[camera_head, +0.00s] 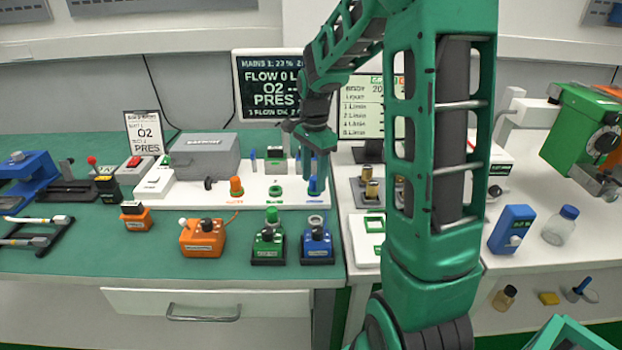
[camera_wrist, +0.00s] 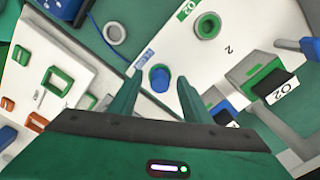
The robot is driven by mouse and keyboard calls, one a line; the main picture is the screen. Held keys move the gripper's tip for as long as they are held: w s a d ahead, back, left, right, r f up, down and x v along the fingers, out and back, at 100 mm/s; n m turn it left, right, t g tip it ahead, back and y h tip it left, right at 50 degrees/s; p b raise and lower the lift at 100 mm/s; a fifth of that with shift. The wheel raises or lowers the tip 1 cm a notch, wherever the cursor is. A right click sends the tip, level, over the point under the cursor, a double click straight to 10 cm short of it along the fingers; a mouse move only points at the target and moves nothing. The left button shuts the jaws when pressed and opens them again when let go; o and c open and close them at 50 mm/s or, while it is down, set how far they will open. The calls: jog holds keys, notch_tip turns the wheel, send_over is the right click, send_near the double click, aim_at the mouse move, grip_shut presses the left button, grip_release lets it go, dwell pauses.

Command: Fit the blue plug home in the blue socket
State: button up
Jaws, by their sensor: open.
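The blue plug (camera_head: 314,186) stands at the right end of the white panel (camera_head: 205,195), at the blue socket's place. In the wrist view its round blue top (camera_wrist: 160,78) shows beside a small blue label (camera_wrist: 145,57). The blue socket is hidden under the plug, so I cannot tell how deep the plug sits. My gripper (camera_head: 317,168) is directly above the plug, pointing down. In the wrist view its open fingers are on either side of the plug, with gaps visible. The blue stand (camera_head: 317,246) in front has an empty grey ring on top.
The green socket (camera_head: 275,191) is empty, left of the blue plug. An orange plug (camera_head: 236,186) stands further left. A green stand (camera_head: 268,247) and an orange box (camera_head: 202,238) are in front. A monitor (camera_head: 268,84) stands behind. Green mat between the panel and stands is clear.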

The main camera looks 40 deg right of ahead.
aim_at(314, 178)
notch_tip(314, 178, up, 10)
dwell(0.4)
dwell(0.5)
jog(key=s+a+f+n, duration=0.1)
jog(key=s+f+n, duration=0.2)
jog(key=s, duration=1.1)
jog(key=s+a+f+n, duration=0.1)
jog(key=s+f+n, duration=0.1)
jog(key=s+n, duration=0.6)
jog(key=s, duration=0.6)
jog(key=shift+s+a+f+n, duration=0.25)
jog(key=shift+f+n, duration=0.05)
jog(key=shift+f, duration=0.1)
jog(key=shift+w+f, duration=0.3)
jog(key=shift+w, duration=0.4)
jog(key=shift+s, duration=0.1)
